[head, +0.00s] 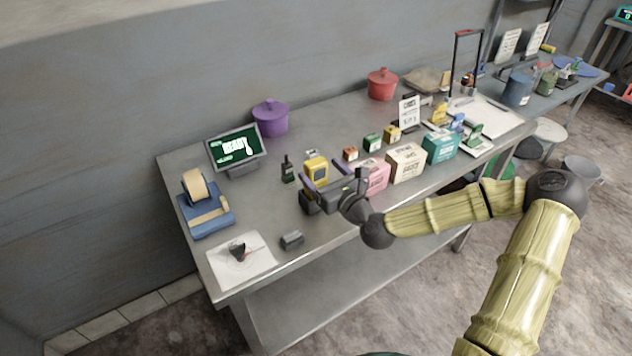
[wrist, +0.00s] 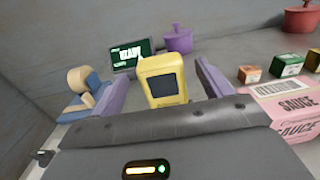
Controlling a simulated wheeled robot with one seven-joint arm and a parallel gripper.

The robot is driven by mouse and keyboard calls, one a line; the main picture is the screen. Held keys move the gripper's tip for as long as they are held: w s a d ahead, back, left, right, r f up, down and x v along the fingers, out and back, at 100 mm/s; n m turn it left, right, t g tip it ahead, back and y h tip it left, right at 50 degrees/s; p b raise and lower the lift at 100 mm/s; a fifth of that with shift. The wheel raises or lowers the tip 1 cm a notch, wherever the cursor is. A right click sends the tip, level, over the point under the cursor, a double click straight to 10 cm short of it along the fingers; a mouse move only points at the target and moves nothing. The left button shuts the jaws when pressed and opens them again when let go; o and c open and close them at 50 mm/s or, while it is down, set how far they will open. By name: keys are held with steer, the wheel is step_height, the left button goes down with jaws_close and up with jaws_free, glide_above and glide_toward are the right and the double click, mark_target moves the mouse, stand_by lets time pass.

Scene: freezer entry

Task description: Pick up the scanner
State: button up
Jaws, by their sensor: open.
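A yellow device with a dark screen, which looks like the scanner (head: 316,166), stands upright on the steel table (head: 300,125). In the wrist view the scanner (wrist: 161,80) stands ahead, between the two purple fingers. My gripper (head: 320,176) is open, with one finger on each side of the scanner's front. Gaps show between the scanner and both fingers in the wrist view, and the fingers look apart from it. The scanner's lower part is hidden behind the gripper body.
A black handheld device (head: 288,170) stands just left of the scanner. A pink sauce box (head: 373,177) is close on the right, with small boxes behind it. Further left are a display (head: 234,149) and a tape dispenser (head: 206,207). A grey block (head: 291,240) lies near the front edge.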

mark_target(312, 162)
steer(key=shift+w, duration=0.1)
steer(key=x, duration=0.2)
steer(key=p+x, duration=0.1)
steer(key=x, duration=0.2)
steer(key=shift+f, duration=0.2)
steer(key=shift+c, duration=0.5)
steer(key=c, duration=1.4)
